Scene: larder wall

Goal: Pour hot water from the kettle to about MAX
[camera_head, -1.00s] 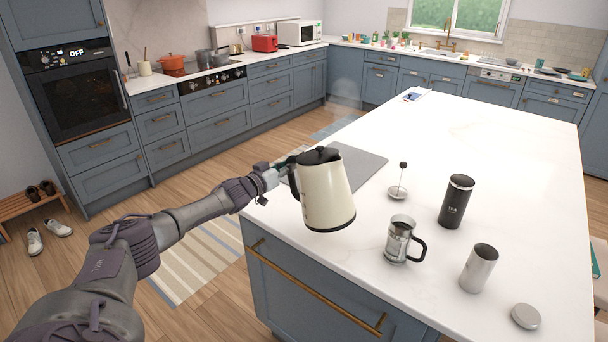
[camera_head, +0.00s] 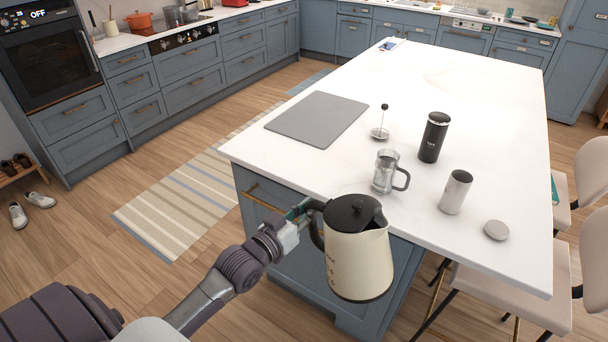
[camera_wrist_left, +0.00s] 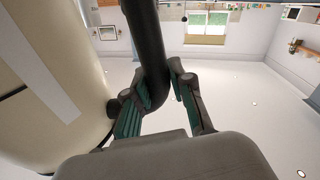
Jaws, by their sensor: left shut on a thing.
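My left gripper (camera_head: 298,219) is shut on the black handle of the cream kettle (camera_head: 358,262). In the left wrist view the dark handle (camera_wrist_left: 148,45) passes between the fingers (camera_wrist_left: 160,100), with the cream body (camera_wrist_left: 45,90) at left. A glass French press beaker (camera_head: 384,171) with a dark handle stands on the island beyond the kettle. Its plunger (camera_head: 381,122) stands apart behind it. I cannot read a MAX mark. My right gripper is not in view.
On the white island (camera_head: 460,100) stand a black canister (camera_head: 433,137), an open steel cup (camera_head: 456,191) and a round grey lid (camera_head: 496,230). A grey mat (camera_head: 318,119) lies at left. Chairs (camera_head: 515,290) stand at right.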

